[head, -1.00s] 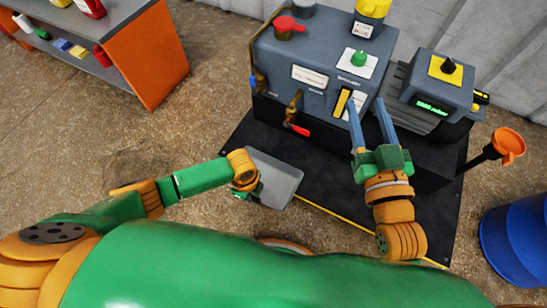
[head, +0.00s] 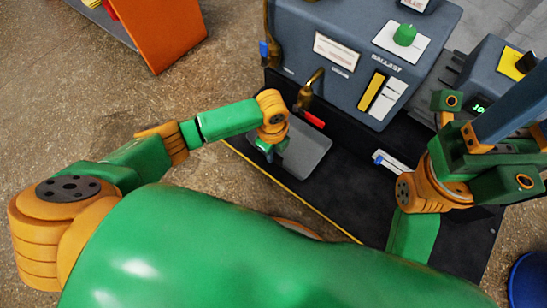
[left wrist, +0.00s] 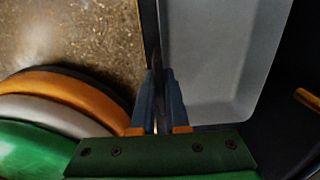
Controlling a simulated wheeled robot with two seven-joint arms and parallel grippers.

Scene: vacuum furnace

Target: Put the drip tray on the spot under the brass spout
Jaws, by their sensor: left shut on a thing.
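The grey drip tray (head: 308,152) is over the black mat, in front of and slightly below the brass spout (head: 308,92) in the head view. My left gripper (head: 268,148) is shut on the tray's left edge. In the left wrist view the tray (left wrist: 225,60) fills the upper right, and its left wall is between the fingers (left wrist: 160,100). I cannot tell whether the tray touches the mat. The exact spot under the spout is not distinguishable. My right gripper (head: 490,155) is at the right, its fingertips out of frame, and no object shows in it.
The blue-grey pump housing (head: 345,50) stands behind the tray, with a red-handled valve (head: 314,119) at the spout. A small white and blue item (head: 388,160) is right of the tray. A yellow line (head: 300,200) edges the black mat (head: 350,205). An orange cabinet (head: 165,30) stands back left.

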